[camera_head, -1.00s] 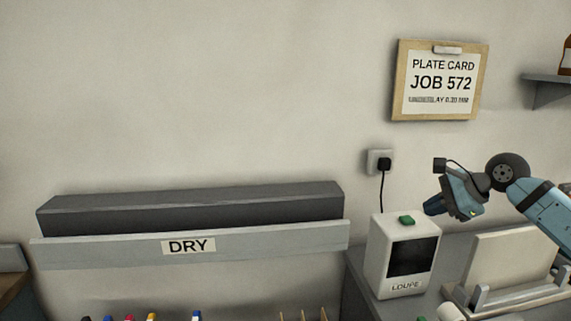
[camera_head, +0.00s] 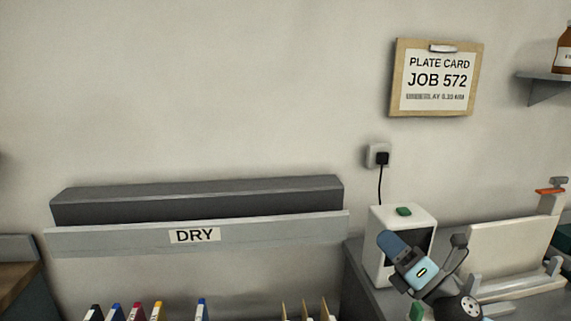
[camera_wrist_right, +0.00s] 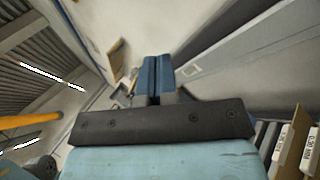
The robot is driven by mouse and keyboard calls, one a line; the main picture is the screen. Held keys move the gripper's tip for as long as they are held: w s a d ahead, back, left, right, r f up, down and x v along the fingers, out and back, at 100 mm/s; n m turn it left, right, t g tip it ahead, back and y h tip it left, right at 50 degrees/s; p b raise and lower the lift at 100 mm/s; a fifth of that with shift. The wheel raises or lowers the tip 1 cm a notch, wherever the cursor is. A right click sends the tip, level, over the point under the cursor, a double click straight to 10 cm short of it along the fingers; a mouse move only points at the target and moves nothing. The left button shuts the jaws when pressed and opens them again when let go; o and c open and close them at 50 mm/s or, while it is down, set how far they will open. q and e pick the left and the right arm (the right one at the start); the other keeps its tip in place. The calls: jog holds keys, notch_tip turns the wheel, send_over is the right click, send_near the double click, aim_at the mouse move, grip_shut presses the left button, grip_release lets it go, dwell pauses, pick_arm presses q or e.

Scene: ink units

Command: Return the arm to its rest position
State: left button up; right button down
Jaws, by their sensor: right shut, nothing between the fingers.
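My right gripper (camera_head: 388,243) is in the lower right of the head view, in front of the white loupe box (camera_head: 423,218), and hides most of its dark front. Its blue fingers point up and to the left. In the right wrist view the two blue fingers (camera_wrist_right: 157,75) are together with nothing between them. The gripper is shut and empty. Most of the right arm is below the picture's edge. My left gripper is in neither view.
The grey DRY rack (camera_head: 120,236) is on the wall at left. Several coloured-tipped items (camera_head: 137,311) stand below it. The plate card (camera_head: 437,80) hangs above a socket (camera_head: 378,156). A cream panel (camera_head: 505,250) stands right of the loupe box. A shelf (camera_head: 545,88) holds a brown bottle (camera_head: 564,58).

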jog(key=s+d+f+m+g+h, duration=0.1)
jog(key=s+d+f+m+h, duration=0.35)
jog(key=f+m+h, duration=0.55)
jog(key=s+d+f+m+g+h, duration=0.1)
jog(key=s+d+f+m+h, duration=0.35)
jog(key=m, duration=0.95)
jog(key=s+a+f+m+g, duration=0.1)
jog(key=s+f+m+g, duration=0.45)
jog(key=s, duration=0.65)
jog(key=s+a+f+m+g, duration=0.1)
jog(key=s+f+m+g, duration=0.2)
jog(key=s+f+g, duration=0.7)
jog(key=w+a+f+n+t+y+p, duration=0.1)
jog(key=w+a+f+t+y+p, duration=0.1)
jog(key=a+t+p, duration=0.4)
jog(key=w+t+y+p, duration=0.1)
jog(key=w+t+p, duration=0.1)
jog(key=t+p, duration=0.1)
jog(key=shift+w+a+f+t, duration=0.15)
jog(key=shift+a+f+t, duration=0.2)
jog(key=shift+t, duration=0.5)
jog(key=shift+r, duration=0.15)
